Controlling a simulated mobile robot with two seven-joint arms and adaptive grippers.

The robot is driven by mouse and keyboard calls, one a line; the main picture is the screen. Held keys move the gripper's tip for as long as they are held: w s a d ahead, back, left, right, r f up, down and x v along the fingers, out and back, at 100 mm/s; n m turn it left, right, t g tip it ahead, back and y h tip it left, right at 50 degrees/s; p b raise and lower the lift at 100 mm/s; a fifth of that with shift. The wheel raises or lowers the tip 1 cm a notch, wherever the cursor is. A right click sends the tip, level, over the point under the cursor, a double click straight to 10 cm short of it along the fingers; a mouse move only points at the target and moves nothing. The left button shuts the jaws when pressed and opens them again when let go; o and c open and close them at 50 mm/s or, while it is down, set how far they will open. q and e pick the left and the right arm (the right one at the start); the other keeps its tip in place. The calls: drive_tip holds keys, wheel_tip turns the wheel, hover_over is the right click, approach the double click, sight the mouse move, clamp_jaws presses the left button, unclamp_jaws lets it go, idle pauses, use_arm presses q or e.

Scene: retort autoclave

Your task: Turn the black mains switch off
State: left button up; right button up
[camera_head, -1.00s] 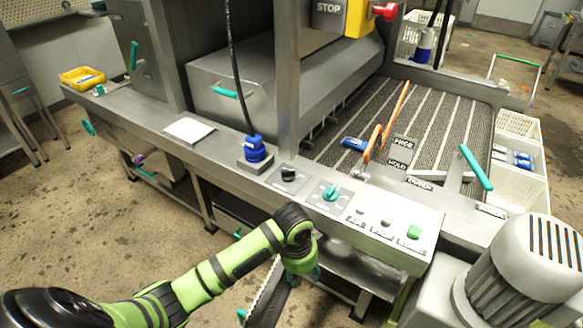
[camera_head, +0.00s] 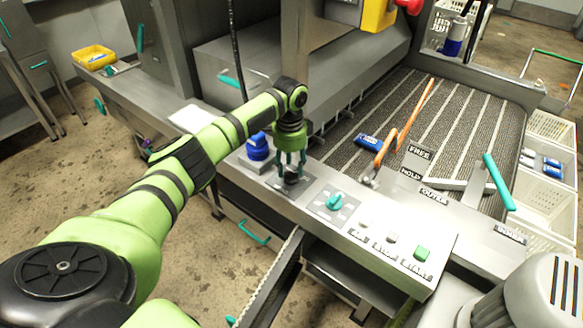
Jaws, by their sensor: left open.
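The black mains switch (camera_head: 291,177) is a dark rotary knob on a grey plate on the machine's front ledge. My left gripper (camera_head: 291,168) points down right over it, with its teal fingers open and apart on either side of the knob's top. The fingers partly hide the knob, so I cannot tell its exact setting or whether they touch it. My right gripper does not show.
A teal rotary switch (camera_head: 335,201) sits just right of the black one. A blue plug (camera_head: 258,148) stands to its left. Push buttons, including a green one (camera_head: 421,253), line the panel. A teal-handled lever (camera_head: 498,182) stands farther right.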

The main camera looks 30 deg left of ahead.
sight(291, 174)
use_arm(q)
wheel_tip(291, 174, down, 2)
drive_tip(key=shift+w+f, duration=0.15)
drive_tip(key=shift+f, duration=0.05)
drive_tip(key=shift+w+f, duration=0.15)
drive_tip(key=shift+f, duration=0.1)
clamp_jaws()
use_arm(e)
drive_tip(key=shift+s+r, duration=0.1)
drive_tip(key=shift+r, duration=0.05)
